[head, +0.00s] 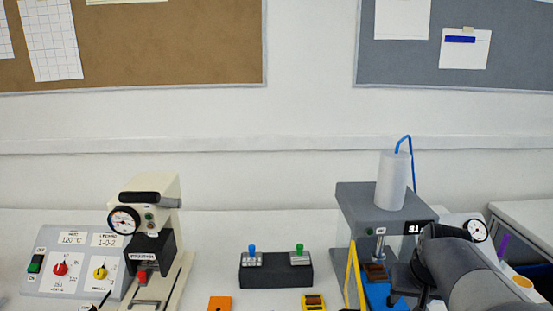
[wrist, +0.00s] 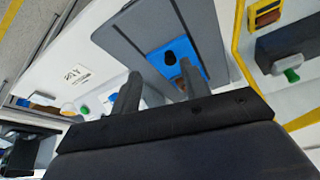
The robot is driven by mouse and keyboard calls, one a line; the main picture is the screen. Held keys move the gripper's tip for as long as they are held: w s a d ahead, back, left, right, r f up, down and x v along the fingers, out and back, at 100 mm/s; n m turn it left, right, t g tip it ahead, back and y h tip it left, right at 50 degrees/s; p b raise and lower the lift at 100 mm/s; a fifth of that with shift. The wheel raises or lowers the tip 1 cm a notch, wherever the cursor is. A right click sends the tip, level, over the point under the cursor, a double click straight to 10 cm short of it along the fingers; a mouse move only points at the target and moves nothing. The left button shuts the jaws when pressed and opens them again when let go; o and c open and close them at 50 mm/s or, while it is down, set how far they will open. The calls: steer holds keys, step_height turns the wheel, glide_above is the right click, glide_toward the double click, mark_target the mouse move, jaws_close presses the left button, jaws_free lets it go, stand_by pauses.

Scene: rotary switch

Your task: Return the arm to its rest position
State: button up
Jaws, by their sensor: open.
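My arm (head: 470,272) reaches in from the lower right of the head view, in front of the grey machine (head: 358,200). My gripper shows as a dark shape at its left end, partly hidden by the arm. In the wrist view my gripper (wrist: 160,82) has its two fingers spread apart with nothing between them. Beyond the fingertips are a grey plate (wrist: 150,30) and a blue part (wrist: 182,58) with a dark round piece on it.
A control panel (head: 75,285) with a red knob (head: 60,269) and a yellow knob (head: 101,272) stands at left, beside a cream press (head: 150,190) with a gauge. A dark block (head: 275,278) with blue and green levers sits in the middle. Yellow strips (head: 353,275) stand near the machine.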

step_height(320, 180, up, 2)
steer(key=g+y+p, duration=0.1)
steer(key=g+p, duration=0.3)
steer(key=p, duration=0.4)
glide_above(401, 304)
steer(key=s+a, duration=0.3)
steer(key=s, duration=0.1)
step_height(401, 304, down, 9)
steer(key=shift+s+d+r, duration=0.1)
